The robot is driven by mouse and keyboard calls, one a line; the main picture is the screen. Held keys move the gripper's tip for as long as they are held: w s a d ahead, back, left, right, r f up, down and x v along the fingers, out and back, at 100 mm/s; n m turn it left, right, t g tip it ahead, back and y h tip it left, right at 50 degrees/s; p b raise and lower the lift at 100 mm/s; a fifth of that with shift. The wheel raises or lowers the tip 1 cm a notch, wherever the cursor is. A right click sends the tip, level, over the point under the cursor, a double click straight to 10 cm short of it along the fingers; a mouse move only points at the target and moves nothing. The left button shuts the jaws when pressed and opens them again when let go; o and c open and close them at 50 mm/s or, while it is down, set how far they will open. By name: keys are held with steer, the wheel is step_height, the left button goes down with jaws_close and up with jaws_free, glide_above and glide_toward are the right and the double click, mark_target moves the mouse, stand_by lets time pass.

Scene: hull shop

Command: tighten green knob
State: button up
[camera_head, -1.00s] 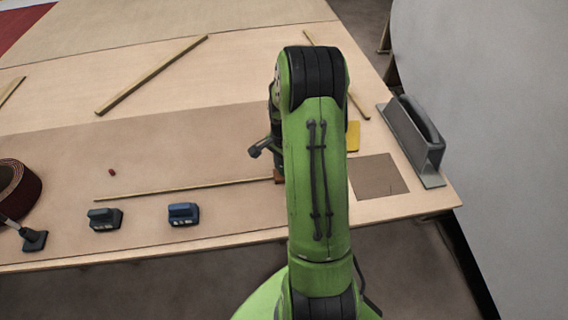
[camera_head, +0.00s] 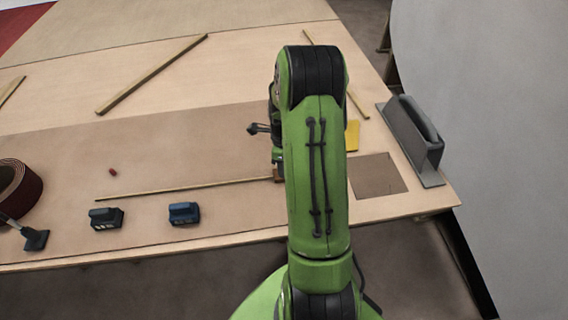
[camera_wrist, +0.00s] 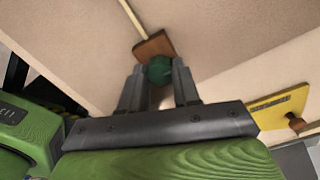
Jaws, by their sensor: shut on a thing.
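The green knob (camera_wrist: 159,69) is round and dark green. It shows in the wrist view between the tips of my gripper (camera_wrist: 160,80), which is shut on it. A brown wooden block (camera_wrist: 152,46) sits right beside the knob, at the end of a thin pale wooden strip (camera_wrist: 130,14). The same block shows as a small reddish-brown piece (camera_head: 278,172) at the arm's left edge, at the right end of the strip.
A yellow piece (camera_wrist: 279,108) lies right of the gripper. On the table (camera_head: 230,220) stand a blue block (camera_head: 184,213), a dark grey block (camera_head: 105,218) and a dark red roll (camera_head: 22,190). A grey float-like tool (camera_head: 414,135) stands at the right edge. The table between is mostly clear.

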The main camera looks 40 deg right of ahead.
steer(key=shift+m, duration=2.2)
steer(key=o, duration=1.1)
steer(key=shift+c, duration=0.2)
steer(key=shift+r, duration=0.15)
step_height(320, 180, up, 16)
steer(key=p, duration=0.4)
steer(key=shift+f, duration=0.25)
